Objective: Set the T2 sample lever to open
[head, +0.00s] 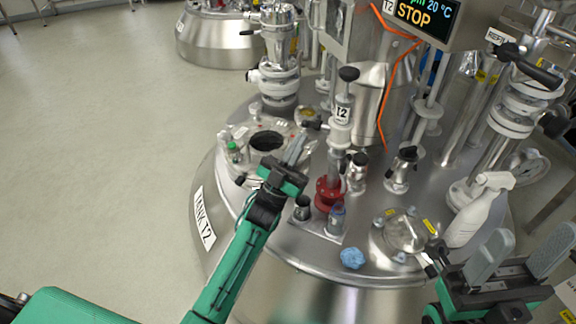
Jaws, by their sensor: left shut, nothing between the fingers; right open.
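My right gripper (525,245) is open and empty at the lower right.
An open round port (266,141) lies left of my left gripper. A white spray bottle (480,208), a blue crumpled item (352,258) and a clamped cover (405,232) are on the tank lid (305,253). A display reading STOP (420,15) hangs above. The floor at left is clear.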

